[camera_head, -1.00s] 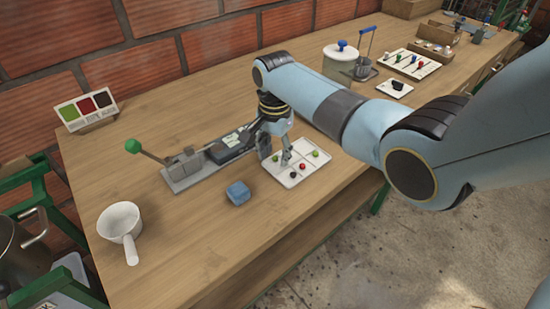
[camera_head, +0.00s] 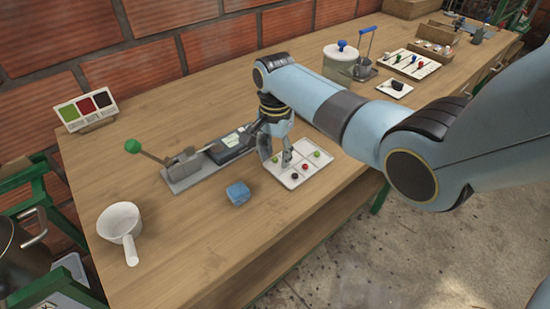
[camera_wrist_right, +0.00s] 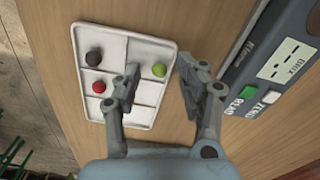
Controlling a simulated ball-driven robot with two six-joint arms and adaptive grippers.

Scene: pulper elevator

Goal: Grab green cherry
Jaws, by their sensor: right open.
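A white divided tray (camera_head: 291,183) holds small cherries on the table. One green cherry (camera_head: 275,158) lies at its left side, close to my right gripper (camera_head: 276,160). In the right wrist view this green cherry (camera_wrist_right: 159,70) appears between the two open fingertips of my right gripper (camera_wrist_right: 158,70), with nothing held. A second green cherry (camera_head: 317,154) lies at the tray's right end; I cannot make it out in the wrist view. A red cherry (camera_wrist_right: 98,86) and a dark cherry (camera_wrist_right: 95,57) lie in other compartments. My left gripper is out of view.
A grey device with a display (camera_head: 228,147) and a green-knobbed lever (camera_head: 133,146) stands left of the tray. A blue block (camera_head: 238,193) lies in front of it. The table's front edge is close to the tray.

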